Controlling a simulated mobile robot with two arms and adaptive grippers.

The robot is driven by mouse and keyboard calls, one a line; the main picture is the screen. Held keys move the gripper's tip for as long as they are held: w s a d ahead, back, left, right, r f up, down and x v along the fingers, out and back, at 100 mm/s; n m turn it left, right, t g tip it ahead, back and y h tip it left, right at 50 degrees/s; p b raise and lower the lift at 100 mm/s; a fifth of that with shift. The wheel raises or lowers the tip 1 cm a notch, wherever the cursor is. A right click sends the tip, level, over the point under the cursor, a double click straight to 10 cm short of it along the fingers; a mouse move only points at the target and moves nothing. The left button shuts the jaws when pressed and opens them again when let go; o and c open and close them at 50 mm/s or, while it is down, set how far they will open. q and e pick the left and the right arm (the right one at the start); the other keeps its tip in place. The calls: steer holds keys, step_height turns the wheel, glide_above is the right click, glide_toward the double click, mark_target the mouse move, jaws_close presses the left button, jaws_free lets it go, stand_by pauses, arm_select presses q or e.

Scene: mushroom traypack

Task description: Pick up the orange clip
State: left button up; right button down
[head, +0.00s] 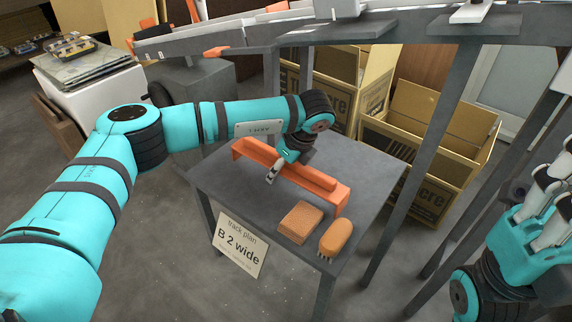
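A long orange channel-shaped piece (318,180) lies across the dark grey table, with raised ends. It is the largest orange thing there and may be the orange clip; I cannot tell for sure. My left gripper (272,174) points down at the near side of this piece, close to its left half. Its fingers look small and close together, partly hidden by the wrist. Whether they touch the piece or are open or shut is unclear.
An orange sponge-like block (300,222) and an orange brush (335,237) lie at the table's near right. A "B 2 wide" sign (240,244) hangs at the front edge. Grey frame posts (415,170) and cardboard boxes (425,150) stand behind and right.

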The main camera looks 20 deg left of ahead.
arm_select(q)
steer(key=c, duration=0.6)
steer(key=shift+o, duration=0.2)
